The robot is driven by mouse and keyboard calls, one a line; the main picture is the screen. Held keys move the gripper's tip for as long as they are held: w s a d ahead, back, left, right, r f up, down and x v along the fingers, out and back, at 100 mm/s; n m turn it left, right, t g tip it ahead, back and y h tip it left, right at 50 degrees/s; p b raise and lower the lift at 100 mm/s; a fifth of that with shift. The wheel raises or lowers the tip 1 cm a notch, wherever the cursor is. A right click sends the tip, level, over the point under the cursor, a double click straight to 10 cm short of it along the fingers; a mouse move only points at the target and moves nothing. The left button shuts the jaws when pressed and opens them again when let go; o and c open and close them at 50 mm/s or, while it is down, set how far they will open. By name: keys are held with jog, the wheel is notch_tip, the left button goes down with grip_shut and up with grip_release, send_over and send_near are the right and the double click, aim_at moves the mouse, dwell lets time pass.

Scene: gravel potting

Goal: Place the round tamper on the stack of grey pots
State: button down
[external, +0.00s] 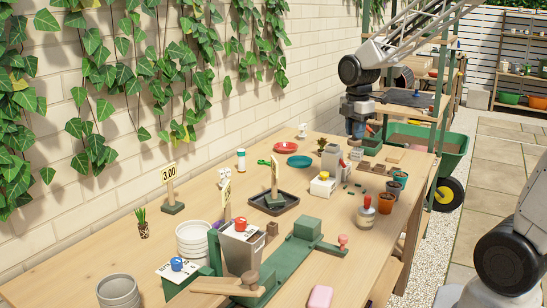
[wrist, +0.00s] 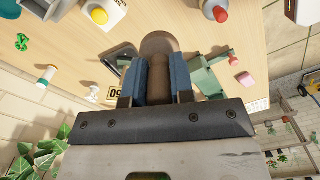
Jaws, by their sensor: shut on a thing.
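My gripper (wrist: 160,65) is shut on the brown round tamper (wrist: 158,44). The tamper's handle lies between the blue fingers and its wide round end points away from the wrist. In the external view my gripper (external: 358,128) hangs above the far end of the table; the tamper is too small to make out clearly there. The stack of grey pots (external: 118,291) stands at the near left end of the table, far from my gripper. Its lower part is cut off by the picture edge. A paler, whitish stack of pots (external: 193,240) stands behind it.
A green frame (external: 297,250) with a wooden lever (external: 225,286) and a grey bin (external: 241,247) occupy the near table. Price signs (external: 169,184), a dark tray (external: 274,204), a red-knobbed stamp (external: 366,212) and small pots (external: 386,203) stand between. Ivy hangs on the wall.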

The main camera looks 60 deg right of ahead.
jog(key=w+a+n, duration=0.3)
jog(key=w+a, duration=0.1)
jog(key=a, duration=0.6)
jog(key=w+a+n, duration=0.3)
jog(key=w+a, duration=0.2)
jog(key=a, duration=0.5)
jog(key=w+a+n, duration=0.3)
jog(key=w+a, duration=0.1)
jog(key=a, duration=0.6)
jog(key=s+a+n, duration=0.2)
jog(key=a+n, duration=0.2)
jog(key=a, duration=1.3)
jog(key=s+a+n, duration=0.2)
jog(key=a+n, duration=0.3)
jog(key=a, duration=1.1)
jog(key=f, duration=0.5)
jog(key=shift+s+a+f, duration=0.1)
jog(key=shift+s+f, duration=0.1)
jog(key=shift+f, duration=0.05)
jog(key=w+a, duration=0.3)
jog(key=w, duration=0.1)
jog(key=w+a+f, duration=0.1)
jog(key=w+a, duration=0.2)
jog(key=w, duration=0.2)
jog(key=w+a, duration=0.3)
jog(key=w, duration=0.1)
jog(key=shift+w+f, duration=0.15)
jog(key=shift+f, duration=0.05)
